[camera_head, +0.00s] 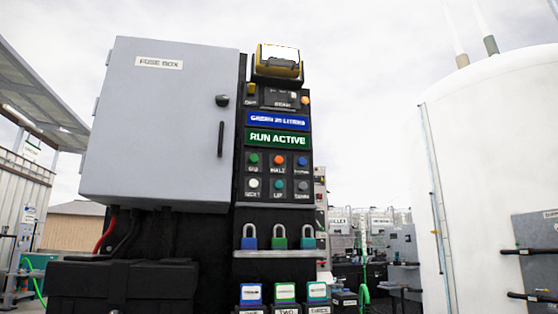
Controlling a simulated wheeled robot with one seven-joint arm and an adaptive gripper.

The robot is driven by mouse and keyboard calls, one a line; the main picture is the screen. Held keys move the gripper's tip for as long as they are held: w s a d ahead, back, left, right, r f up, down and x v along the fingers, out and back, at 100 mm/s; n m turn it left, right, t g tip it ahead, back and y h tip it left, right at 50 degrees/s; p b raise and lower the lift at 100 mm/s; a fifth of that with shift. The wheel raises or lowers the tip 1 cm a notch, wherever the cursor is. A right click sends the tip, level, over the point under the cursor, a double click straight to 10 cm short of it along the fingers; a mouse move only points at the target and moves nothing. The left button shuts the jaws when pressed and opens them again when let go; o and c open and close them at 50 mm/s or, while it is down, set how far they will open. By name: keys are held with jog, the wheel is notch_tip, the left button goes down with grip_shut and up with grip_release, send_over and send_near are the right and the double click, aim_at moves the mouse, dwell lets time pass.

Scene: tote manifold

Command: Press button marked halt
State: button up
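The button that seems to be marked halt is orange (279,160), in the middle of the upper row on a dark control panel (265,190). A green button (254,159) is to its left and a blue button (301,161) to its right. The lower row holds a white (254,183), a teal (279,185) and a grey button (302,186). Nothing covers the orange button. The labels are small and blurred. My gripper is not in view.
A grey fuse box (160,120) with its door shut stands left of the panel. A green RUN ACTIVE sign (278,138) is above the buttons. A white tank (490,150) stands at right. The space before the panel looks clear.

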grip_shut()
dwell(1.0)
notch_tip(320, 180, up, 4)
jog(key=p, duration=0.4)
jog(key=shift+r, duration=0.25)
